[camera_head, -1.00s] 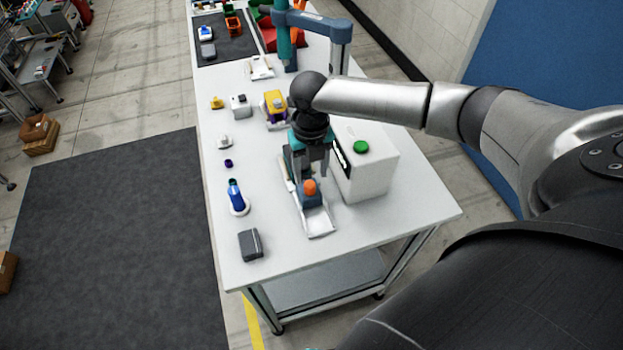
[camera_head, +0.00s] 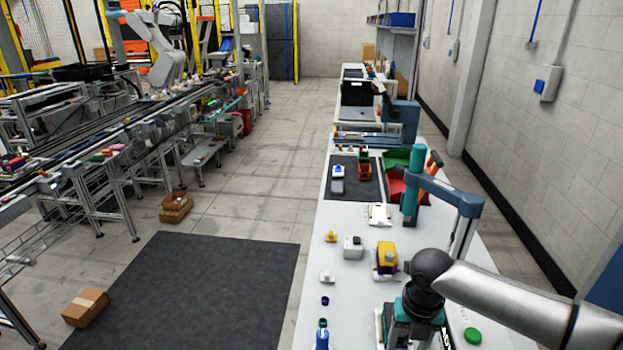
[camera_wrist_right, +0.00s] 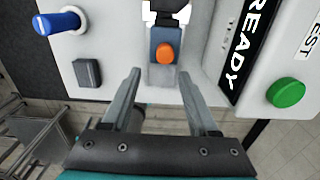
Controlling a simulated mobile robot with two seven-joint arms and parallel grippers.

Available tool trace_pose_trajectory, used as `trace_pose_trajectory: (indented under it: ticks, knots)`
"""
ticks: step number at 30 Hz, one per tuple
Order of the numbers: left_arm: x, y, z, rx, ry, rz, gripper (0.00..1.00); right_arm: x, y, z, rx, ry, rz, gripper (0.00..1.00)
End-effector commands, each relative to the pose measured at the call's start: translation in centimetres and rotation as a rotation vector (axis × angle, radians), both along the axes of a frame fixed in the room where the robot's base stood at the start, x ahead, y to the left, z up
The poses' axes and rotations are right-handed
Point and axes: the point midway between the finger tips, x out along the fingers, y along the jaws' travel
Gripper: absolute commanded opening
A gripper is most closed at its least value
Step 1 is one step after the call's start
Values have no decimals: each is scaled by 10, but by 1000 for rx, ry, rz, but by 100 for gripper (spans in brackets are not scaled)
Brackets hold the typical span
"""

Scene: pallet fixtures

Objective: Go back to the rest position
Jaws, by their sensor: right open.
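My right gripper (camera_wrist_right: 160,98) is open in the right wrist view, with nothing between its fingers. Just past the fingertips is a fixture with an orange button (camera_wrist_right: 164,53) on a grey-blue block; the fingers look apart from it. In the head view my right arm comes in from the lower right, and its wrist hangs over the white table (camera_head: 335,225). The fingertips are cut off by the bottom edge there. My left gripper shows in neither view.
Beside the gripper are a white box with a green button (camera_wrist_right: 286,92), a blue cylinder (camera_wrist_right: 58,21) and a grey block (camera_wrist_right: 87,72). Farther along the table stand a yellow and purple part (camera_head: 386,256) and a teal post (camera_head: 411,190). Open floor lies left.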

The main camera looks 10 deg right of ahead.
Motion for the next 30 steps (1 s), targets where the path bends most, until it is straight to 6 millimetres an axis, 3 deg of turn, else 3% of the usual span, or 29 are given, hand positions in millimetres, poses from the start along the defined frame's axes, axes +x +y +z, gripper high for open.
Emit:
trace_pose_trajectory:
  ticks: [5,9,16,22,30]
  knots:
    - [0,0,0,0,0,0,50,-27,56,-17,67,-6,-153,60]
    - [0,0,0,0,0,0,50,-54,107,-24,151,-20,-394,60]
    - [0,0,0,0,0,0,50,-91,157,-15,299,-14,-916,60]
    - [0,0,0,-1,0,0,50,-119,161,-2,398,14,-1472,60]
    - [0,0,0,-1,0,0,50,-153,122,10,441,15,-2156,60]
